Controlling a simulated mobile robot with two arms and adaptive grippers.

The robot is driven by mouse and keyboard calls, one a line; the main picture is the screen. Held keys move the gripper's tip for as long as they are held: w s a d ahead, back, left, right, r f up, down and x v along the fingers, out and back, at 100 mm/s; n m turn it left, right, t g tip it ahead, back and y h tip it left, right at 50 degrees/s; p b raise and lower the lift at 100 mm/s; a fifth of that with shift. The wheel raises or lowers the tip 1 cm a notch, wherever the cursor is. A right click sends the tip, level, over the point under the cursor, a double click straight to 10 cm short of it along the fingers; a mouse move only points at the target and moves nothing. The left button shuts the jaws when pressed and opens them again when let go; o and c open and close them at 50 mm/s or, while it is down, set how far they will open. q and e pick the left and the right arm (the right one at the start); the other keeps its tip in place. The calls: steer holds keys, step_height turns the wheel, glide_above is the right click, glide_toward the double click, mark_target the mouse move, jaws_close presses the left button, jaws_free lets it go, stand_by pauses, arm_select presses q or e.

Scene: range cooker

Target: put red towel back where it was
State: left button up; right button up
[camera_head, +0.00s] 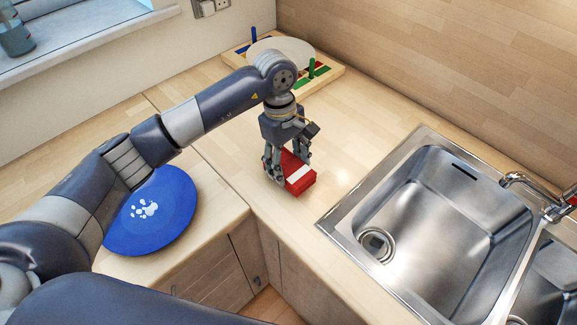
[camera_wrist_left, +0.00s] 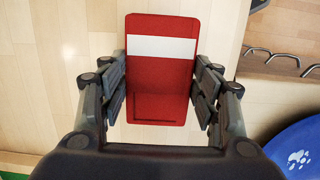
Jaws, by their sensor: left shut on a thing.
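The red towel (camera_head: 299,178) is a folded block with a white stripe, on or just above the wooden worktop left of the sink. My left gripper (camera_head: 287,168) points down over it, with its fingers on either side of the towel. The wrist view shows the red towel (camera_wrist_left: 160,85) between the two finger pairs of my left gripper (camera_wrist_left: 160,100), which is shut on it. Whether the towel touches the worktop is hard to tell. My right gripper is in neither view.
A metal sink (camera_head: 345,212) with a tap (camera_head: 540,192) lies to the right. A blue plate (camera_head: 165,225) with a white print is at the left. A wooden rack (camera_head: 331,72) with coloured pegs and a white plate (camera_head: 283,48) stands at the back. Worktop between rack and sink is clear.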

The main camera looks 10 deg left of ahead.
mark_target(288, 166)
arm_select(q)
step_height(288, 166, down, 2)
steer(key=shift+s+f+p, duration=0.1)
steer(key=shift+p, duration=0.55)
steer(key=shift+f, duration=0.2)
steer(key=shift+f+b, duration=0.25)
steer(key=shift+b, duration=0.15)
steer(key=o, duration=0.9)
steer(key=shift+r, duration=0.1)
steer(key=shift+o, duration=0.2)
steer(key=shift+r, duration=0.1)
steer(key=shift+r, duration=0.15)
steer(key=r+b, duration=0.1)
steer(key=r, duration=0.2)
steer(key=a+r+b, duration=0.1)
steer(key=r, duration=0.3)
steer(key=w+r+b, duration=0.1)
steer(key=r, duration=0.2)
steer(key=shift+a+r+b, duration=0.2)
steer(key=shift+r+b, duration=0.15)
steer(key=shift+r, duration=0.5)
